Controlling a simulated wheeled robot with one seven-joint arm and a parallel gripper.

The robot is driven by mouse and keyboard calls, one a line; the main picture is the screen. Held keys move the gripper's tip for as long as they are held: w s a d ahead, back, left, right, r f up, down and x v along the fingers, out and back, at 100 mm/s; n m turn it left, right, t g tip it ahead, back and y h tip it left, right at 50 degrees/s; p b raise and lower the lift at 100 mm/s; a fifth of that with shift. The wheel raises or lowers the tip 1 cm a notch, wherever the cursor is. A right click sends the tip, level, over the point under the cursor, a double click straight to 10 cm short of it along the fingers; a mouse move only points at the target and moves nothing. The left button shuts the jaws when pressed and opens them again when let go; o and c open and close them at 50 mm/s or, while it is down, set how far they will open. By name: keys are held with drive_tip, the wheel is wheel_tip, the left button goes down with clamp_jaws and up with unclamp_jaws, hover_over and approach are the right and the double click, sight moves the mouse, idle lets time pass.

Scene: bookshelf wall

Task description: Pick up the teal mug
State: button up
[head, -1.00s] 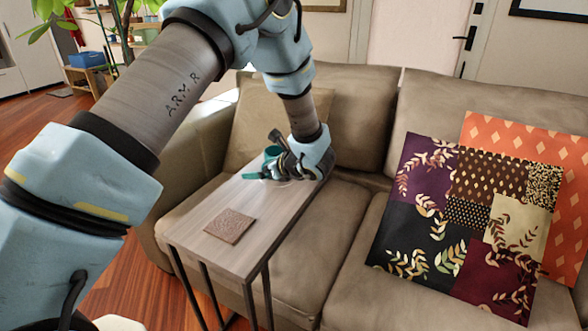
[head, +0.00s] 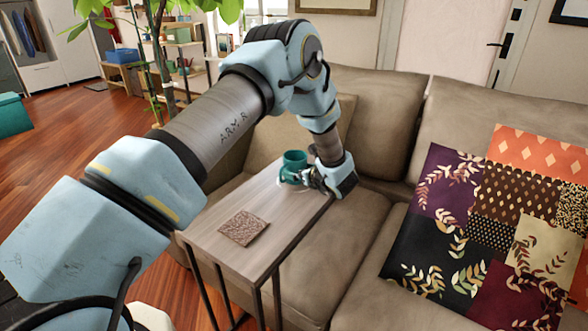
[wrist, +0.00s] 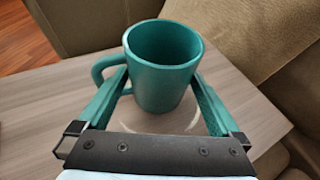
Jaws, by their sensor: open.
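The teal mug (head: 293,164) stands upright at the far end of the small wooden side table (head: 208,232). In the wrist view the mug (wrist: 163,80) is at the centre, with its handle to the left. My gripper (head: 300,182) is low over the table at the mug. In the wrist view my gripper (wrist: 160,90) is open, with one teal finger on each side of the mug's body. The left finger is close to the handle. I cannot tell whether either finger touches the mug. A pale round ring or disc shows around the mug's base.
A brown square coaster (head: 243,229) lies on the near part of the table. A plant stands behind.

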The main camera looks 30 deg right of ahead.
drive_tip(key=shift+x, duration=1.2)
drive_tip(key=shift+r, duration=0.1)
drive_tip(key=c, duration=1.4)
